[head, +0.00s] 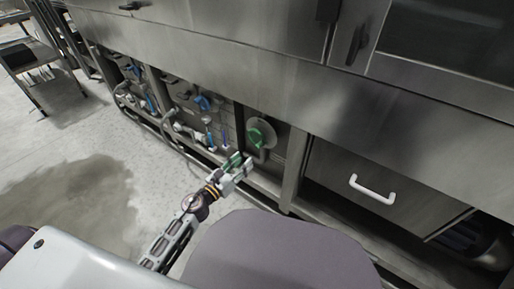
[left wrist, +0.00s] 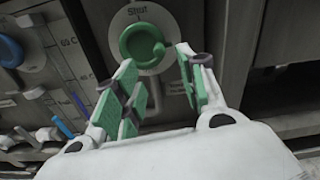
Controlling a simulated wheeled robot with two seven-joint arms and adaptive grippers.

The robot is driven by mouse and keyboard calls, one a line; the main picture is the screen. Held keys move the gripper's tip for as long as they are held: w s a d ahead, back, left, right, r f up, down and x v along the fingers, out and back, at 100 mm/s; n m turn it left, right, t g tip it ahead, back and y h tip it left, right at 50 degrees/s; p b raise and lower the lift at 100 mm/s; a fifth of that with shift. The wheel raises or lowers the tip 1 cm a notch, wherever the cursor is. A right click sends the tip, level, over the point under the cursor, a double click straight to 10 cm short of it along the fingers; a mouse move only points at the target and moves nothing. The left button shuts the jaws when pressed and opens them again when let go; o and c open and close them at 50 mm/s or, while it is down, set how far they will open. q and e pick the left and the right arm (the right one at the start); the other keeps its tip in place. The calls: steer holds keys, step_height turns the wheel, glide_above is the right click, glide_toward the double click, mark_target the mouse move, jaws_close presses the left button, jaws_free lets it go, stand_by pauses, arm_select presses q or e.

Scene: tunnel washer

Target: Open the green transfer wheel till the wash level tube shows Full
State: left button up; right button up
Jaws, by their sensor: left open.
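The green transfer wheel (head: 262,134) sits on a round grey plate low on the washer's front. In the left wrist view the green wheel (left wrist: 142,45) is a ring with a knob at its lower right, and the plate above it reads "Shut". My left gripper (head: 235,168) is open and empty, just below and left of the wheel in the head view. In the left wrist view its green-padded fingers (left wrist: 160,90) are spread below the wheel, apart from it. I cannot make out which tube is the wash level tube. My right gripper is not in view.
Blue valves (head: 202,103) and pipes fill the bays to the left; a blue knob (left wrist: 10,50) shows in the left wrist view. A drawer with a white handle (head: 372,189) is at right. A wet patch (head: 70,205) lies on the open floor.

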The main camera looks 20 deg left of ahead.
mark_target(257, 147)
arm_select(q)
steer(key=shift+p+x, duration=0.35)
steer(key=shift+x, duration=4.65)
jaws_close()
